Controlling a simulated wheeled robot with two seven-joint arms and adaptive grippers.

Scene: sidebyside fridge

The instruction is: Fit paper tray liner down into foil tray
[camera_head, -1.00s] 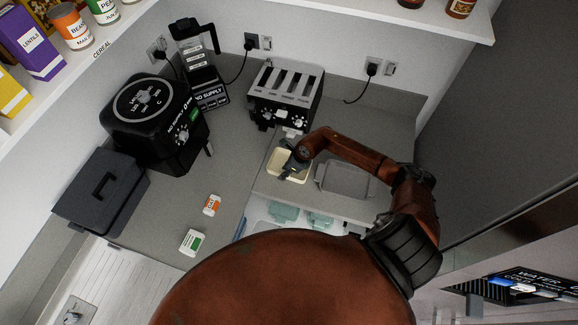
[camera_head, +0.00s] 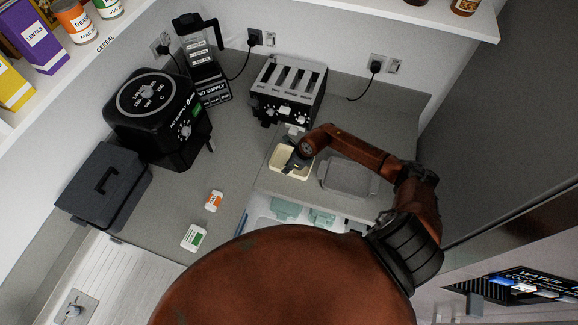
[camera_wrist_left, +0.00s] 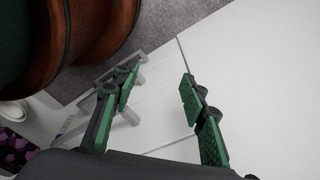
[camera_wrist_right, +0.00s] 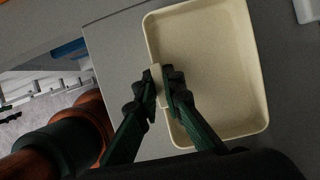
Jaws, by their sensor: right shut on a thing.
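The cream paper tray liner (camera_head: 299,174) rests on the grey counter in front of the toaster. In the right wrist view the liner (camera_wrist_right: 210,65) is upright, empty and rectangular. My right gripper (camera_head: 292,165) is shut on one wall of the liner, as the right wrist view (camera_wrist_right: 161,86) also shows. The foil tray (camera_head: 348,178) is a grey shallow tray on the counter to the right of the liner, partly under my right forearm. My left gripper (camera_wrist_left: 158,78) is open and empty, away from both trays; it is not visible in the head view.
The toaster (camera_head: 288,86) stands behind the liner. A blender (camera_head: 203,65), a black cooker (camera_head: 155,115) and a dark box (camera_head: 104,187) stand to the left. Two small packets lie on the left counter. An open drawer (camera_head: 268,218) is in front. Counter right of the foil tray is free.

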